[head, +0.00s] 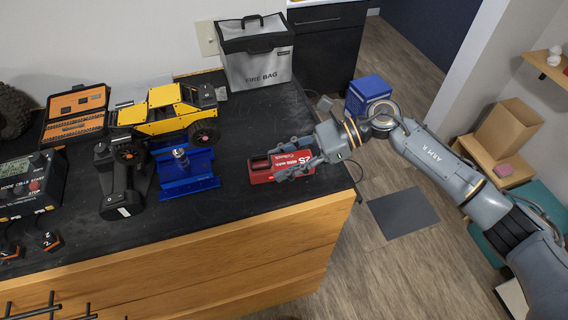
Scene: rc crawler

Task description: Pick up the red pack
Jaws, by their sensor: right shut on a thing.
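The red pack (262,169) is a red box with white lettering. It is at the right end of the black worktop, near the front edge. My right gripper (292,166) reaches in from the right and is shut on the red pack, its fingers lying along the pack's right part and partly covering it. I cannot tell whether the pack is touching the worktop or just above it. My left gripper is not in view.
A grey fire bag (256,65) stands behind. A transmitter (122,190), a charger (30,185) and an orange tool case (75,112) are further left. Bare worktop (230,215) lies in front.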

